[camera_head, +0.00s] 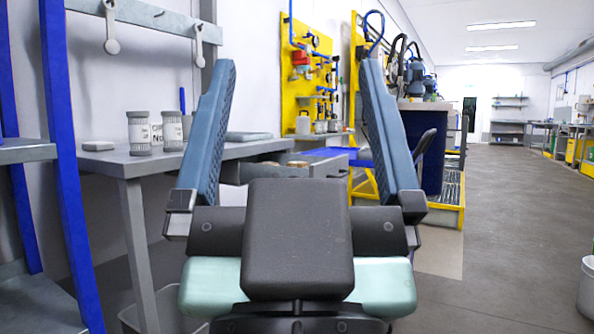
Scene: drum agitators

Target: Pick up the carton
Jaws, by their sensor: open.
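My gripper (298,68) fills the middle of the view, with its two blue ribbed fingers spread wide and nothing held between them. The fingers point away from the camera, towards the far part of the room. I cannot make out a carton for certain in this view. The grey workbench (128,164) to the left carries two labelled pale canisters (139,132) and a small flat whitish item (98,146). The gripper's left finger hides part of the bench top behind it.
A drawer (330,164) stands open from the bench, with round items inside. A yellow tool panel (296,88) hangs behind it. Blue shelf posts (66,160) stand close at left. A white bucket (587,288) is at the right edge. The grey floor (510,225) is clear at right.

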